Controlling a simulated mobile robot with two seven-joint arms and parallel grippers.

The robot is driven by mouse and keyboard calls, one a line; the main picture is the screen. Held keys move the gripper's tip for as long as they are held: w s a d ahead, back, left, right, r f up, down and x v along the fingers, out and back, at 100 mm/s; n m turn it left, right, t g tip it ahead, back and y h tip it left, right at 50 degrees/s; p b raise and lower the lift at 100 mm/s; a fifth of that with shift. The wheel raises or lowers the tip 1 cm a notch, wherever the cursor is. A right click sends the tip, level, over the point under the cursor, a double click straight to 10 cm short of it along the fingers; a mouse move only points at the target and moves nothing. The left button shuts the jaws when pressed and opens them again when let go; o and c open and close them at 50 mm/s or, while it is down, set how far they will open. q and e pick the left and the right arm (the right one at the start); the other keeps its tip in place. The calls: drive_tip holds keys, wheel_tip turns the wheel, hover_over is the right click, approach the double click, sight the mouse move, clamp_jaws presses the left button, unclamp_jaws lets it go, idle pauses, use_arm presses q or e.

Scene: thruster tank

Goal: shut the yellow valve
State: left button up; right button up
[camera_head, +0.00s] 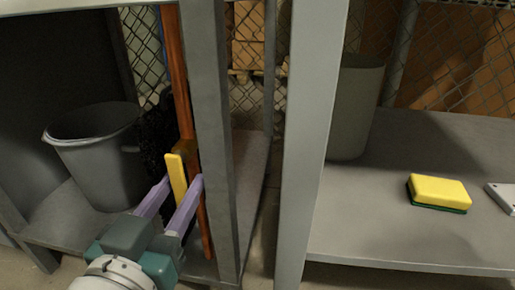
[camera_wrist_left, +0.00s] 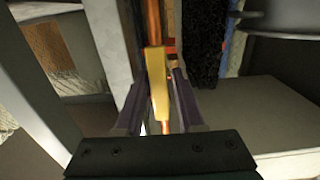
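The yellow valve handle (camera_head: 177,179) sits on an upright copper-orange pipe (camera_head: 175,75) behind a grey post. The handle points downward, roughly along the pipe. My left gripper (camera_head: 181,183) reaches in from below with its two purple fingers spread, one on each side of the handle. In the left wrist view the handle (camera_wrist_left: 158,84) lies between the fingers of the left gripper (camera_wrist_left: 157,88), with gaps visible beside it. The fingers do not look closed on it. The valve body behind the handle is partly hidden. My right gripper is in no view.
A grey metal post (camera_head: 217,130) stands close to the right of the pipe. A grey bucket (camera_head: 95,150) stands on the shelf to the left. A yellow-green sponge (camera_head: 438,192) lies on the right shelf (camera_head: 370,235), near a grey bin (camera_head: 352,110). Wire mesh is behind.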

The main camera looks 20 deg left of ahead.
use_arm(q)
clamp_jaws()
idle(1.4)
